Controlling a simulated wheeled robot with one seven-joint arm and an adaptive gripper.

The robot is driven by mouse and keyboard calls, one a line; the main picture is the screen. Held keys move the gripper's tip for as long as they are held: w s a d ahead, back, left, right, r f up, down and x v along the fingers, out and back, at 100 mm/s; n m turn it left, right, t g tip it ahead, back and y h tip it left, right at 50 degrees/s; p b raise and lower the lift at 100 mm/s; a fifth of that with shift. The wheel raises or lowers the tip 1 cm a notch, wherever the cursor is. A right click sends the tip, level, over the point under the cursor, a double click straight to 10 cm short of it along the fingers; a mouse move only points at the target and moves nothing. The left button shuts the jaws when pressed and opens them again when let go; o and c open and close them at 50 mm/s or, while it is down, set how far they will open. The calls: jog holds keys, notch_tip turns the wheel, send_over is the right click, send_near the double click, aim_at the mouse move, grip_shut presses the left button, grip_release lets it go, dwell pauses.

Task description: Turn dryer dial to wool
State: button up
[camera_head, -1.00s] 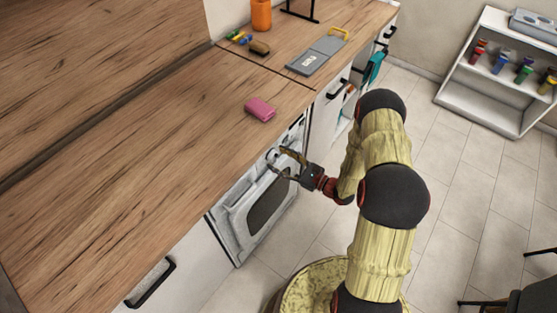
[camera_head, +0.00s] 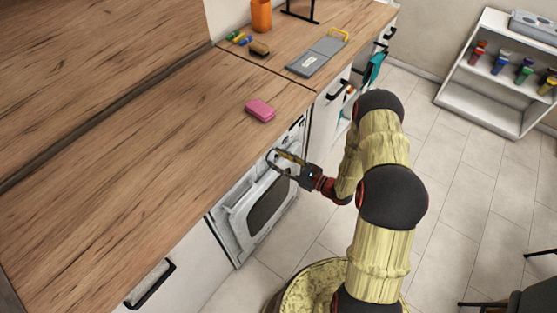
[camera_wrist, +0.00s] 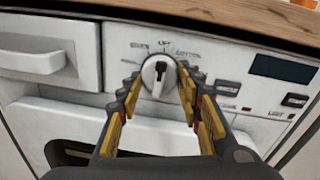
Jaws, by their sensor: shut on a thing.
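The white dryer (camera_head: 238,218) stands under the wooden counter. Its round dial (camera_wrist: 160,72), white with a dark mark on its raised grip, sits on the control panel in the wrist view. Small printed labels surround the dial, too blurred to read with certainty. My gripper (camera_wrist: 158,84) has a finger on each side of the dial and is shut on it. In the head view my gripper (camera_head: 275,158) reaches the dryer's upper front, and it hides the dial there.
A drawer front (camera_wrist: 48,58) lies left of the dial, and a dark display (camera_wrist: 282,68) with several buttons lies right. The counter edge (camera_wrist: 220,22) overhangs above. A pink sponge-like block (camera_head: 260,110) lies on the counter.

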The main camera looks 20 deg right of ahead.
jog(key=shift+c, duration=1.1)
jog(key=shift+n, duration=0.3)
jog(key=shift+r+n+h+b, duration=0.1)
jog(key=shift+n+h+b, duration=0.15)
jog(key=shift+n+b, duration=2.55)
jog(key=shift+r+n+h+b, duration=0.2)
jog(key=shift+n+b, duration=0.8)
jog(key=shift+n, duration=3.5)
jog(key=shift+f, duration=0.15)
jog(key=o, duration=1.2)
jog(key=shift+c, duration=0.2)
